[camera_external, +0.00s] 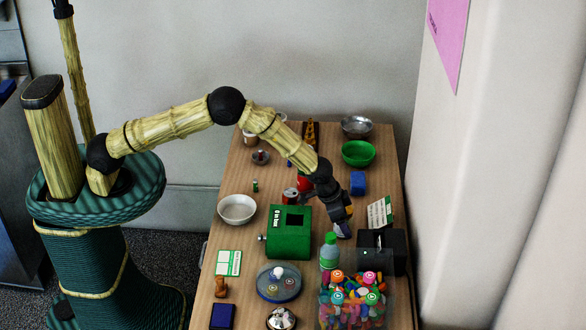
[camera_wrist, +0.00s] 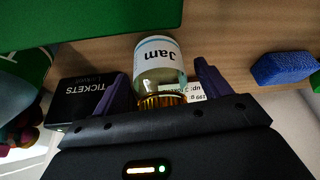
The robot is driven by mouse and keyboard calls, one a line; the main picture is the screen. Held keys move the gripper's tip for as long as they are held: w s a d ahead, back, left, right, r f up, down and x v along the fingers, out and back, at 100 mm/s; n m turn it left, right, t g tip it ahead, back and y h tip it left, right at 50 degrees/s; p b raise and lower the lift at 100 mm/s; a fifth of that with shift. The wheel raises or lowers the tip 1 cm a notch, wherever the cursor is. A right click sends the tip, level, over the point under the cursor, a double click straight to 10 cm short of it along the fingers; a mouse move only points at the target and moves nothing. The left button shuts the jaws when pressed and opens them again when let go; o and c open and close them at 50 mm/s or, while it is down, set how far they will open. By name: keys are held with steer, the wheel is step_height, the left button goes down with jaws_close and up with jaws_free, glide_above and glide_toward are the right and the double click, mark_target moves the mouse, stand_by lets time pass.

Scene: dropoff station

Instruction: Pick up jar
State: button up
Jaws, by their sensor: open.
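The jar (camera_wrist: 160,65) shows in the wrist view as clear glass with a white "Jam" label and a gold lid. The label reads upside down in this picture. My gripper (camera_wrist: 162,72) is open, with one purple finger on each side of the jar. A small gap shows on either side, and the jar's lid is nearest to my palm. In the external view my gripper (camera_external: 343,229) points down near the table's right side, just right of the green box. I cannot make out the jar there; the gripper seems to hide it.
The green box (camera_external: 289,233) stands close left of my gripper. The black tickets box (camera_wrist: 85,98) and a green-capped bottle (camera_external: 329,252) are close by. A clear bin of colourful pieces (camera_external: 352,305) stands in front. A blue block (camera_external: 357,184) and green bowl (camera_external: 358,154) lie behind.

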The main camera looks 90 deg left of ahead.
steer(key=c, duration=1.2)
steer(key=shift+o, duration=0.2)
steer(key=shift+r, duration=0.1)
step_height(320, 180, up, 10)
steer(key=shift+f+b, duration=0.1)
steer(key=shift+b, duration=0.3)
